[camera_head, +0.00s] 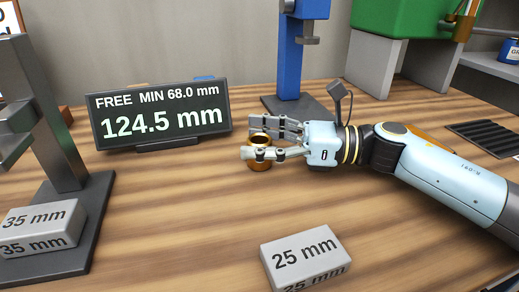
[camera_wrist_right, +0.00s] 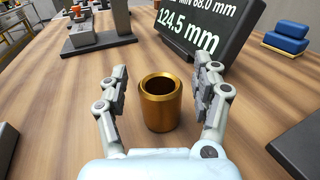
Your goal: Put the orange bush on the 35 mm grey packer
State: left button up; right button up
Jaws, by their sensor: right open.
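The orange bush (camera_head: 260,163), a bronze-coloured hollow cylinder, stands upright on the wooden table in front of the display. My right gripper (camera_head: 249,138) is open with its fingers on either side of the bush. In the right wrist view the bush (camera_wrist_right: 160,108) stands between the open fingers of the gripper (camera_wrist_right: 160,72), with a visible gap on both sides. The 35 mm grey packer (camera_head: 41,226) lies at the left on the dark base of a grey stand, its top bare. My left gripper is not in view.
A display (camera_head: 160,113) reads 124.5 mm, FREE MIN 68.0 mm. A 25 mm grey packer (camera_head: 304,255) lies at the front. A blue stand (camera_head: 291,60) is behind the gripper. The grey upright (camera_head: 45,120) rises beside the 35 mm packer. The table between bush and packer is clear.

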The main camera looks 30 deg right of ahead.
aim_at(260, 138)
grip_shut()
dwell(0.3)
jog(key=shift+r, duration=0.1)
jog(key=shift+r, duration=0.25)
notch_tip(260, 138, up, 3)
jog(key=shift+f, duration=0.15)
jog(key=s+d+r+p, duration=0.7)
jog(key=s+p, duration=0.1)
jog(key=shift+s+d+r, duration=0.35)
jog(key=shift+d, duration=0.05)
